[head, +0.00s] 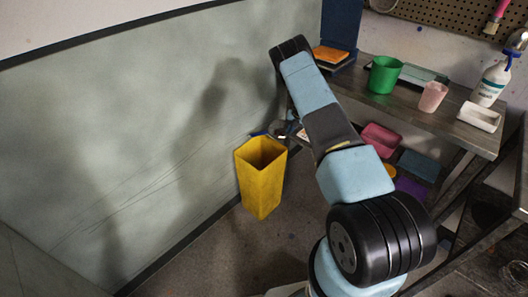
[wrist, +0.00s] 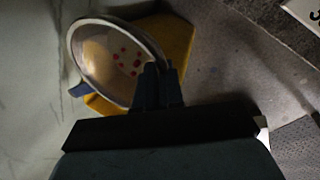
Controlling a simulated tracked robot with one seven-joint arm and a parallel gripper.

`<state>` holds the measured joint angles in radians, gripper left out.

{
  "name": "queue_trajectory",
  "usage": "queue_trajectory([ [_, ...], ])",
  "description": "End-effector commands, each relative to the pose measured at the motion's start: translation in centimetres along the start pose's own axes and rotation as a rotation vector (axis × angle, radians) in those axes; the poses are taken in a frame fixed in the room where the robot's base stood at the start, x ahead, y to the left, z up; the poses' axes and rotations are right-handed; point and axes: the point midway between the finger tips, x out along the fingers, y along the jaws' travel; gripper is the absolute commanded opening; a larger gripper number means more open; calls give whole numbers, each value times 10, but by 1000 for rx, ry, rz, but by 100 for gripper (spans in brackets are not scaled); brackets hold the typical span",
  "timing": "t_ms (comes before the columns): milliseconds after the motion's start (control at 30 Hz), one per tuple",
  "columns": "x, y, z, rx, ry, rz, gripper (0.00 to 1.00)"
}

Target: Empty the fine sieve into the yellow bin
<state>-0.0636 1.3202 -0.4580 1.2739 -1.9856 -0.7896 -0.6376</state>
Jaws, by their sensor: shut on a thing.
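The yellow bin (head: 262,185) stands on the floor in the head view, its open top facing up. It also shows in the wrist view (wrist: 178,45), partly behind the sieve. The fine sieve (wrist: 90,55) is a round bowl with a pale rim and several red bits (wrist: 127,60) in it. It looks tilted in the wrist view and overlaps the bin's outline; its exact height is unclear. My gripper (wrist: 160,80) is shut on the sieve at its near right edge. In the head view the gripper is small, near the bin's far rim, partly hidden by my arm.
A grey-green wall (head: 130,130) rises close on the left. A workbench (head: 450,125) on the right holds a green bucket (head: 384,75), a pink cup (head: 432,97), a white bottle (head: 490,84) and a white tray (head: 479,116). Coloured containers sit beneath it. Floor before the bin is clear.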

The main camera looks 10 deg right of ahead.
Motion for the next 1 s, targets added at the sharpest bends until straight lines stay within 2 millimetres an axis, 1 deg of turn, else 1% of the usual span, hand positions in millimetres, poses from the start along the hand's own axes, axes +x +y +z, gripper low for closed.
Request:
queue_trajectory([
  [33, -3, 3, -3, -6, -16, -15, 0],
  [367, -1, 10, -17, -45, -137, -119, 0],
  [833, -38, 41, -40, -105, -308, -269, 0],
  [1000, -42, 44, -43, -112, -333, -293, 0],
])
